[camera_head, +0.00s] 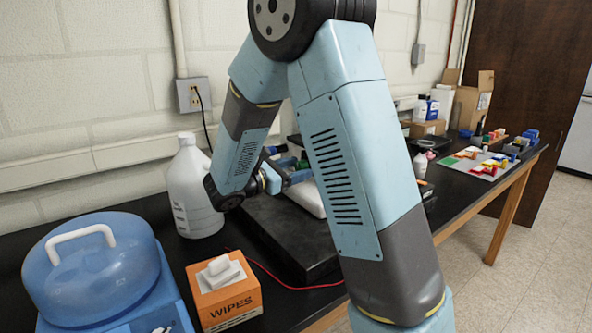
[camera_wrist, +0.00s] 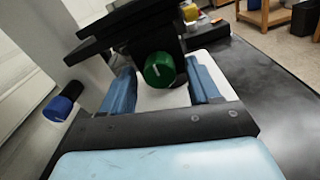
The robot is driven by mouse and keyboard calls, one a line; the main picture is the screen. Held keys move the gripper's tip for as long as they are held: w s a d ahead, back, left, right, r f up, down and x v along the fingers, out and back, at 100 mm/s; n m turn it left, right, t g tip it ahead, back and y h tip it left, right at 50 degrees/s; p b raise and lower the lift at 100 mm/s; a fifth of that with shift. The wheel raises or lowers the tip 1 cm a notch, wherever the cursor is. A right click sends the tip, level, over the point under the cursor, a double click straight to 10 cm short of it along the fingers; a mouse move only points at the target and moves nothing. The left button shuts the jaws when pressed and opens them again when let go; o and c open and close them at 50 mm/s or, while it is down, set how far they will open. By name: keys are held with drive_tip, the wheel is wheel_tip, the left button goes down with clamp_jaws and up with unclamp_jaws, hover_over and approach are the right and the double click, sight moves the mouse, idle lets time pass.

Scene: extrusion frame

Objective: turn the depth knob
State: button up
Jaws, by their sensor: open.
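In the wrist view a round green knob (camera_wrist: 158,70) with a white pointer line sits on a black device (camera_wrist: 130,32). My gripper (camera_wrist: 162,74) is open, with its blue fingers on either side of the green knob. The fingers look apart from the knob; any contact cannot be told. A blue knob (camera_wrist: 58,108) with a dark body is outside the fingers at left. Which knob is the depth knob is not labelled. In the head view my gripper (camera_head: 287,178) reaches the device behind my arm, which hides most of it.
The black bench holds a white jug (camera_head: 193,188), a wipes box (camera_head: 225,290) and a blue-lidded container (camera_head: 92,270) on the near left. A thin red wire (camera_head: 282,281) lies on the bench. Coloured blocks on a board (camera_head: 470,168) and cardboard boxes (camera_head: 472,102) are farther right.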

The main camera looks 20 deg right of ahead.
drive_tip(key=shift+c, duration=0.2)
drive_tip(key=c, duration=1)
drive_tip(key=shift+m, duration=0.4)
drive_tip(key=m, duration=0.2)
drive_tip(key=shift+m, duration=0.4)
drive_tip(key=m, duration=0.3)
drive_tip(key=shift+w+m, duration=0.1)
drive_tip(key=shift+m, duration=0.2)
drive_tip(key=m, duration=0.6)
drive_tip(key=shift+m, duration=0.3)
